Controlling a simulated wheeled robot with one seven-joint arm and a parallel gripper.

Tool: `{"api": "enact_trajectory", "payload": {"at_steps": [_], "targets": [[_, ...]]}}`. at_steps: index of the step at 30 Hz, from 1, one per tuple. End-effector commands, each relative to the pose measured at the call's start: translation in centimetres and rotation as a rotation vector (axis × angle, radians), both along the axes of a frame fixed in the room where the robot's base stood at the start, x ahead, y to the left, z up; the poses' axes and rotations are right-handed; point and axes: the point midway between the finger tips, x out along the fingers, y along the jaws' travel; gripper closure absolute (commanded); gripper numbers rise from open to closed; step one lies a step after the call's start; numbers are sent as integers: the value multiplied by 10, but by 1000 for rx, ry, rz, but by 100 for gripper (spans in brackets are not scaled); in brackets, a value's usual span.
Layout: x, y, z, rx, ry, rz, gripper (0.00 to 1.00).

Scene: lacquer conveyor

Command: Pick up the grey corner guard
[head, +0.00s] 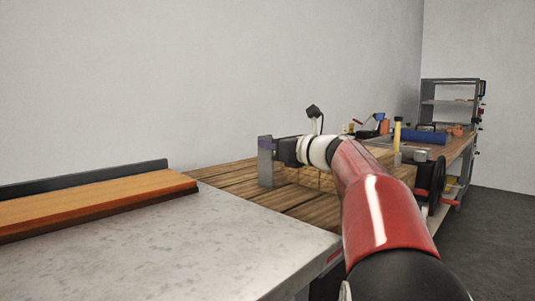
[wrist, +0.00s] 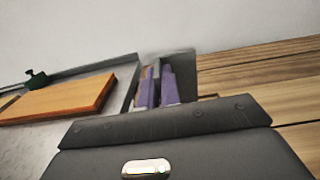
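The grey corner guard (head: 265,171) stands upright at the near left part of the wooden bench, in front of my gripper. My gripper (head: 268,146) reaches it from the right, with its purple fingers by the guard's upper part. In the wrist view the purple fingers (wrist: 158,88) are close together with a narrow gap, and the guard's grey face (wrist: 182,65) shows just behind and right of them. I cannot tell whether the fingers press on the guard, or whether its foot touches the bench.
The wooden bench (head: 230,180) carries a blue roll (head: 425,137) and several tools farther right. A pale grey tabletop (head: 180,250) with an orange-brown board (head: 100,199) lies to the left. A grey shelf rack (head: 450,101) stands at the far right. A wall is behind.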

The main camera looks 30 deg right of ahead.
Motion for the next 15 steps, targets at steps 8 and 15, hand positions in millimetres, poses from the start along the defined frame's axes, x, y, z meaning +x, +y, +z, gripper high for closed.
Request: {"api": "enact_trajectory", "payload": {"at_steps": [8, 15], "targets": [[0, 0, 26, -2, -2, 1, 100], [0, 0, 88, -3, -4, 1, 100]]}}
